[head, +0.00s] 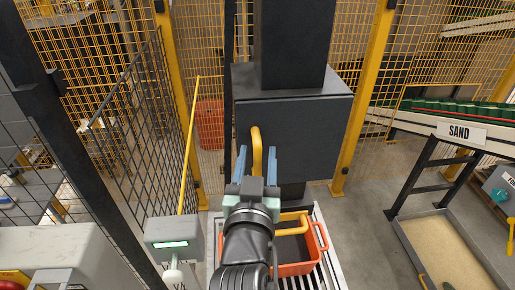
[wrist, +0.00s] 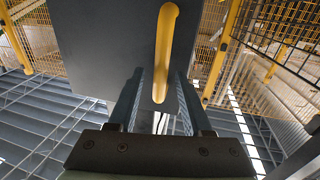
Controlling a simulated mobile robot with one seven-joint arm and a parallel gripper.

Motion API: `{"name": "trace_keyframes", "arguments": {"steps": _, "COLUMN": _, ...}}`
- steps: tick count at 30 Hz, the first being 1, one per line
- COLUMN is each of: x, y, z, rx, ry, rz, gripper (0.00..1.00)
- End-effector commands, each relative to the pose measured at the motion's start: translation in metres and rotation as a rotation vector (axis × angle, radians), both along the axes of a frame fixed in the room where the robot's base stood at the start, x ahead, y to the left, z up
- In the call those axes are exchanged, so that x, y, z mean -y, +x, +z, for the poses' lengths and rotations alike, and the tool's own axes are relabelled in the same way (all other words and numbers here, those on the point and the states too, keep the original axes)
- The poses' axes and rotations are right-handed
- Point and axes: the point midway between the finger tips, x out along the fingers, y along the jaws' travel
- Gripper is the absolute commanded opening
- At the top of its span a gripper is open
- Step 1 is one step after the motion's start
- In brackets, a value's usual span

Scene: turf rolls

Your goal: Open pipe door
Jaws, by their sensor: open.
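The pipe door (head: 295,135) is a dark grey panel on the front of a box on a dark vertical pipe (head: 290,45). It looks closed. A yellow curved handle (head: 256,150) is on the left part of the door. My gripper (head: 256,163) is in front of the door at the handle, its blue fingers apart on either side of the handle's lower part in this view. In the wrist view the handle (wrist: 166,55) stands in front of the door (wrist: 105,45), beyond and between the open fingers (wrist: 160,100). I cannot tell whether they touch it.
An orange crate (head: 322,240) with a yellow handle stands on a roller conveyor (head: 336,262) below the door. Yellow fence posts (head: 362,90) and mesh stand around. A yellow bar (head: 189,140) and grey box (head: 172,238) are at left. A sand tray (head: 470,262) lies at right.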

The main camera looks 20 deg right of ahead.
Motion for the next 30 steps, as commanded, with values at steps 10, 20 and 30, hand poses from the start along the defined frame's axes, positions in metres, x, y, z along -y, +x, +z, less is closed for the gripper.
{"name": "trace_keyframes", "arguments": {"steps": 10, "x": 0.0035, "y": 0.0064, "z": -0.0001, "rx": 0.001, "ry": 0.0, "rz": 0.0, "gripper": 0.5}}
{"name": "trace_keyframes", "arguments": {"steps": 20, "x": 0.0033, "y": 0.0062, "z": 0.0, "rx": 0.001, "ry": 0.0, "rz": 0.0, "gripper": 0.03}}
{"name": "trace_keyframes", "arguments": {"steps": 30, "x": 0.0032, "y": 0.0062, "z": 0.0, "rx": 0.001, "ry": 0.0, "rz": 0.0, "gripper": 0.0}}
